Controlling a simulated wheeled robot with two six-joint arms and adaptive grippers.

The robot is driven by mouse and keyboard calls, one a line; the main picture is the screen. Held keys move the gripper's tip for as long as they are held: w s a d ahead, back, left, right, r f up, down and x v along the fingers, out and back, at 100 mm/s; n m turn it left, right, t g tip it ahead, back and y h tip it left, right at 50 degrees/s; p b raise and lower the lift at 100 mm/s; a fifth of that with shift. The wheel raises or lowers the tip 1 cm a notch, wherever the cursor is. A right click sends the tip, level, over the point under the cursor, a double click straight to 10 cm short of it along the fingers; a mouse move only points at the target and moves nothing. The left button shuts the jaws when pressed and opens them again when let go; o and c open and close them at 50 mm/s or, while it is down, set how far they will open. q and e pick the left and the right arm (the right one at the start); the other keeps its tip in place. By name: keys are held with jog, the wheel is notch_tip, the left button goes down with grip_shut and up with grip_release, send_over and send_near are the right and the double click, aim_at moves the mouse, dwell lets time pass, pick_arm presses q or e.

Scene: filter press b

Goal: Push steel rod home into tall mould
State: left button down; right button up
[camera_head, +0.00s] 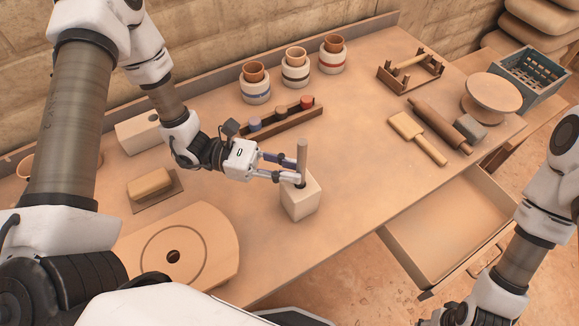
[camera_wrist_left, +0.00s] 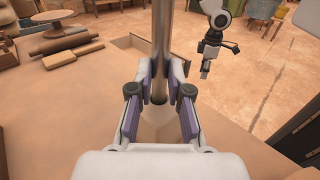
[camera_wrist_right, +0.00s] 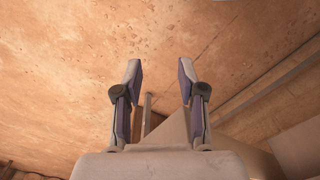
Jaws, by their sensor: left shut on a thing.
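The steel rod (camera_head: 302,156) stands upright in the top of the tall mould (camera_head: 300,201), a pale block near the front edge of the bench. My left gripper (camera_head: 298,178) is shut on the rod just above the mould's top. In the left wrist view the rod (camera_wrist_left: 161,40) runs up between the fingers, and the mould (camera_wrist_left: 158,122) shows below them, partly hidden. The rod's lower end is hidden inside the mould. My right gripper (camera_wrist_right: 160,80) is open and empty, with floor behind it.
An open drawer (camera_head: 452,222) juts out right of the mould. A round-edged board (camera_head: 215,235) lies at the left. A rack with coloured pegs (camera_head: 285,124), a wooden paddle (camera_head: 418,138) and a rolling pin (camera_head: 441,124) lie farther back. Bare bench surrounds the mould.

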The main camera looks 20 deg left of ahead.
pick_arm(q)
jog(key=shift+f+b, duration=1.2)
jog(key=shift+f, duration=0.15)
jog(key=c, duration=1)
grip_release()
jog(key=a, duration=0.4)
jog(key=s+a, duration=0.1)
jog(key=a, duration=0.7)
jog(key=shift+s, duration=0.3)
jog(key=shift+r, duration=0.1)
